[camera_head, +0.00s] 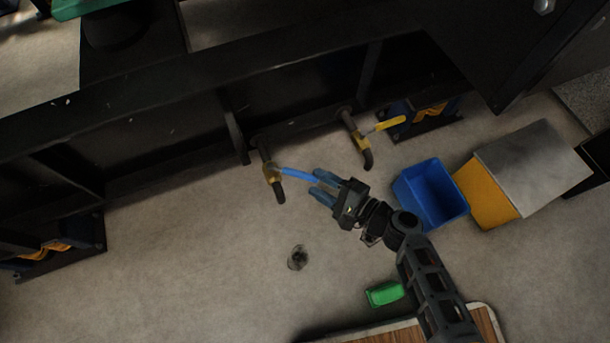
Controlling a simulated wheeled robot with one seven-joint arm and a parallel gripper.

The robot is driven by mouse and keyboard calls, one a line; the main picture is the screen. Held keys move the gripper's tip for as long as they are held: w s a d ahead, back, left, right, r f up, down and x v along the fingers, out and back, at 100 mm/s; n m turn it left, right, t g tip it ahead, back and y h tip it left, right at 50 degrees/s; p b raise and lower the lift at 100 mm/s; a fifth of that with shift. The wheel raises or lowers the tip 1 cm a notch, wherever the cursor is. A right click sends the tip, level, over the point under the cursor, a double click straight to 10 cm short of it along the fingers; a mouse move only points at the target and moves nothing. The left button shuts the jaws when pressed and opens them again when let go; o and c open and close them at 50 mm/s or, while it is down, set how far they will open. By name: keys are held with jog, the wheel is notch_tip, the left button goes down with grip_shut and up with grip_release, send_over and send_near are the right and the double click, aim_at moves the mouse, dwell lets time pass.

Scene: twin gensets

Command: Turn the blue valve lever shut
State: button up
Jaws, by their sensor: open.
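The blue valve lever (298,174) sits on a brass valve (271,173) on a dark pipe that comes out of the black frame. The lever points right from the valve, roughly across the pipe. My gripper (319,187) is open at the lever's free right end, with its blue fingers pointing left. One finger appears close to the lever's tip. I cannot tell whether they touch or whether the lever's end is between the fingers.
A second valve with a yellow lever (390,123) is to the right. A blue bin (431,192) and a yellow box with a grey top (533,165) stand right of my gripper. A green object (384,293) and a small dark round thing (297,257) are on the floor.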

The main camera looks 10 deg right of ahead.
aim_at(313, 181)
jog(key=shift+b+x, duration=0.6)
jog(key=shift+x, duration=2.1)
jog(key=shift+c, duration=0.3)
grip_shut()
